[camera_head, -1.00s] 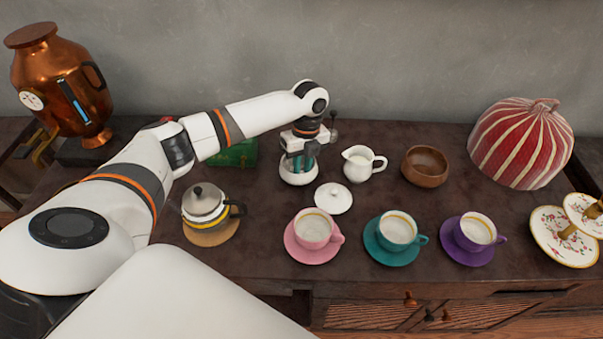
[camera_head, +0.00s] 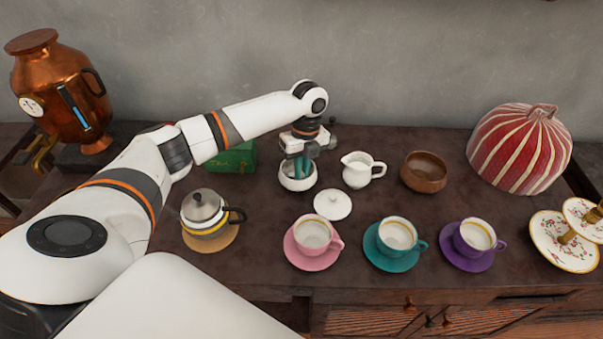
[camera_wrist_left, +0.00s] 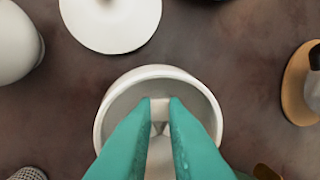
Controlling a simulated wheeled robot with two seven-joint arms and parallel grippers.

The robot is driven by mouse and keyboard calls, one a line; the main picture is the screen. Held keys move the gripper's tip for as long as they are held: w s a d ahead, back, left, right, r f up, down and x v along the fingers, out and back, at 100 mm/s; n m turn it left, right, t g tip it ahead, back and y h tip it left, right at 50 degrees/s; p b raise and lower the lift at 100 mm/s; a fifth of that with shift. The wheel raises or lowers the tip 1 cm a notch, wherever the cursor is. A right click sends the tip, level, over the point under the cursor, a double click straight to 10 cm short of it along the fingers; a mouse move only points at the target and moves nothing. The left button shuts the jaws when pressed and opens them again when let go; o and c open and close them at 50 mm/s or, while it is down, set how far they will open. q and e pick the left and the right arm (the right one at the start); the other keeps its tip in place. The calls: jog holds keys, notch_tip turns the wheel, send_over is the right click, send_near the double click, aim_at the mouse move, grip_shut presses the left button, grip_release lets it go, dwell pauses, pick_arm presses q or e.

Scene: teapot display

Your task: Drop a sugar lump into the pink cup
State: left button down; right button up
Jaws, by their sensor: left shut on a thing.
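The pink cup (camera_head: 313,233) stands upright on its pink saucer (camera_head: 298,262), front centre of the table. A white sugar bowl (camera_head: 297,182) stands behind it, uncovered, and its white lid (camera_head: 332,204) lies on the table between them. My left gripper (camera_head: 298,172) points down into the sugar bowl. In the left wrist view, the teal fingers (camera_wrist_left: 160,103) reach inside the bowl's rim (camera_wrist_left: 160,72), nearly closed around a small pale sugar lump (camera_wrist_left: 159,115). The lump is mostly hidden by the fingers. My right gripper is in neither view.
A white creamer (camera_head: 360,170) and a wooden bowl (camera_head: 425,172) stand right of the sugar bowl. Teal (camera_head: 397,235) and purple (camera_head: 474,238) cups stand right of the pink cup. A teapot (camera_head: 204,212) is at left. The table between lid and pink cup is clear.

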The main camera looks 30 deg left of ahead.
pick_arm(q)
notch_tip(320, 180, up, 8)
jog(key=shift+r, duration=0.1)
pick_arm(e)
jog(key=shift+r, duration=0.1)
